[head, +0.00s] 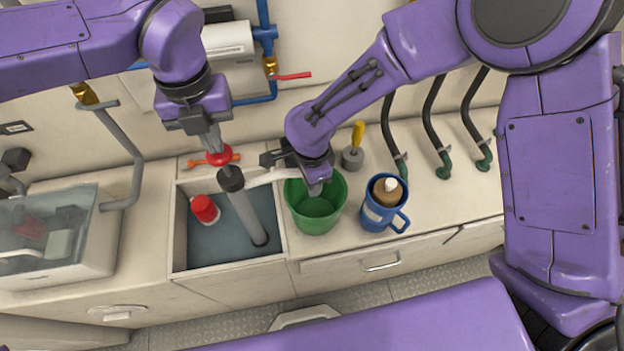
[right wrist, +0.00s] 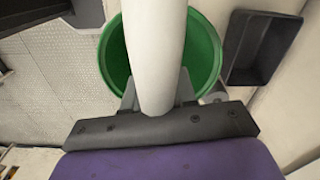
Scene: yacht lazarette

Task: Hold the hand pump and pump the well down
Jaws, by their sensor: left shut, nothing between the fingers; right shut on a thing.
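The hand pump has a grey tube (head: 243,212) leaning in the well (head: 178,235), a dark collar and a pale spout (head: 268,177) reaching right. The well holds grey-blue water and a red object (head: 204,209). My left gripper (head: 213,143) is shut and empty, right over the pump's red and orange handle (head: 219,157); whether it touches is unclear. My right gripper (head: 317,187) is shut on the pale spout, which fills the space between its fingers in the right wrist view (right wrist: 158,95). The green bucket (head: 330,222) stands right of the well, below the spout's end; it also shows in the wrist view (right wrist: 205,45).
A blue mug (head: 377,217) with a brown object in it stands right of the bucket. Behind are a yellow-handled tool (head: 357,134) and black hoses (head: 430,115) with green fittings. A clear-sided box (head: 107,235) stands left. A red-levered valve (head: 291,76) is on the wall.

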